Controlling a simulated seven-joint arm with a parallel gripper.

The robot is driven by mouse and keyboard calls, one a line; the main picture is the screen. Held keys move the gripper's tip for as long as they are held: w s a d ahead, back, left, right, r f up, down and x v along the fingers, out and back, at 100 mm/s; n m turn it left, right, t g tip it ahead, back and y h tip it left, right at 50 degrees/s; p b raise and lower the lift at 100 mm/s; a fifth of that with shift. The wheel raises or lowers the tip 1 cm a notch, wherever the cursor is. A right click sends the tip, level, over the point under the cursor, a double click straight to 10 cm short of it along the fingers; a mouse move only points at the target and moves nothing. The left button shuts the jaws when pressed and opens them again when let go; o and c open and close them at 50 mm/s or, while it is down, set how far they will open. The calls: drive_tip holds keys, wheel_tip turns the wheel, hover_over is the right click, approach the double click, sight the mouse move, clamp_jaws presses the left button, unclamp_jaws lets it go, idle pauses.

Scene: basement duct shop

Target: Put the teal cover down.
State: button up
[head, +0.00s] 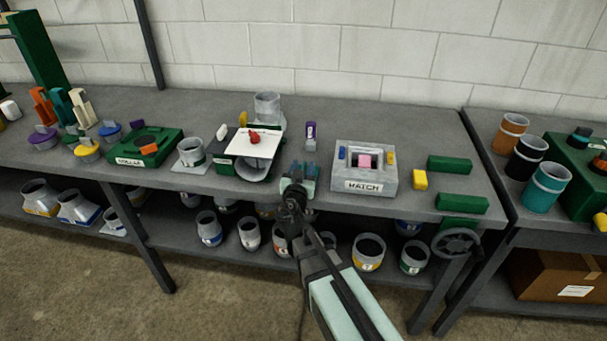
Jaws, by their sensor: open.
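My gripper (301,172) is at the bench's front edge, between the white-topped fixture and the grey HATCH box. Its jaws are open. Small dark teal shapes show at its tip; I cannot tell whether they are the teal cover or the fingers themselves. A teal upright piece (62,107) stands at the far left between an orange one (43,106) and a cream one (83,107). I cannot tell if that is the cover.
The grey HATCH box (364,180) is to the gripper's right, with a yellow block (420,180) and green blocks (449,164) beyond. The white-topped fixture (246,143) is to its left. The bench's back right is clear.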

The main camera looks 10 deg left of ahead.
drive_tip(key=shift+c, duration=0.3)
clamp_jaws()
idle(0.3)
